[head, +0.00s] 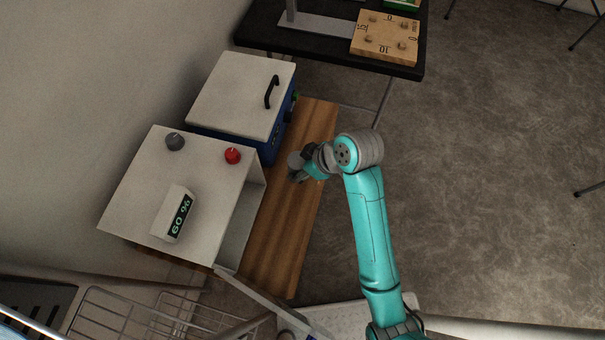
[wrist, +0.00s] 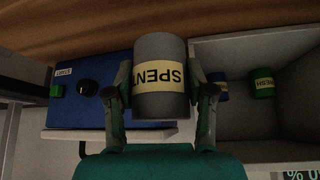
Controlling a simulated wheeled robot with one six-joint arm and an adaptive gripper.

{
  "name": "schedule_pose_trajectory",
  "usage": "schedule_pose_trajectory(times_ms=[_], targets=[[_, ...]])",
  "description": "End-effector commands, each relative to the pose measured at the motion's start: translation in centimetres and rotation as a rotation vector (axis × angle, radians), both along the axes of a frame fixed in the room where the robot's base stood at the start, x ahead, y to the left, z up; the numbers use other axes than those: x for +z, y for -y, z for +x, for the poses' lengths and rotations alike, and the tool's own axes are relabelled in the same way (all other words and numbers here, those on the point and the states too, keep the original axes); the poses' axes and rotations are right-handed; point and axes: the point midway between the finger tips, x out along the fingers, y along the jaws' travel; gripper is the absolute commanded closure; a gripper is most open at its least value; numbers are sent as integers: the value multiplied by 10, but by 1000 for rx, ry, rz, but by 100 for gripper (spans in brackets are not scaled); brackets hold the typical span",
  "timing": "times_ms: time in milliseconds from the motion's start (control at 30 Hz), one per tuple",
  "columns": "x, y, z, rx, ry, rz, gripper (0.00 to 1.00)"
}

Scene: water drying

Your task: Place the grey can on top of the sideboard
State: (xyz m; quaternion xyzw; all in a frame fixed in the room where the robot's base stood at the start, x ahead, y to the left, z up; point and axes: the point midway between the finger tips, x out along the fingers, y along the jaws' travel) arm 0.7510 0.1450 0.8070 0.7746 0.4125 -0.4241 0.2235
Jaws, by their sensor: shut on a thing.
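The grey can (wrist: 160,75) has a yellow band reading SPENT, upside down in the wrist view. My gripper (wrist: 163,98) is shut on it, with one finger on each side. In the head view my gripper (head: 303,169) is above the wooden sideboard (head: 285,235), between the blue machine and the front edge. Only a small grey part of the can (head: 295,159) shows there. I cannot tell whether the can's base touches the wood.
A blue machine (head: 270,152) with a pale lid stands behind my gripper. A white open-fronted box (head: 140,190) stands beside it, holding a green can (wrist: 262,84) and a blue can (wrist: 217,88). It carries a 60 % display (head: 174,214) and two knobs. The sideboard's front strip is clear.

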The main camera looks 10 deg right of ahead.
Motion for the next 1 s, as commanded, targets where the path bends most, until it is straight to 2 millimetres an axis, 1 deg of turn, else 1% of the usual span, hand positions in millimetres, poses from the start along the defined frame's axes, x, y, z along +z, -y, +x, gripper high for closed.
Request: schedule_pose_trajectory(times_ms=[33,100,333,500,600,967,1000], targets=[[-9,0,-1,0,-2,0,84],[-18,0,0,0,-2,0,84],[-33,0,0,0,0,0,84],[-55,0,0,-2,-1,0,84],[-64,0,0,-1,1,0,84],[-67,0,0,-1,2,0,84],[-66,0,0,-1,2,0,36]])
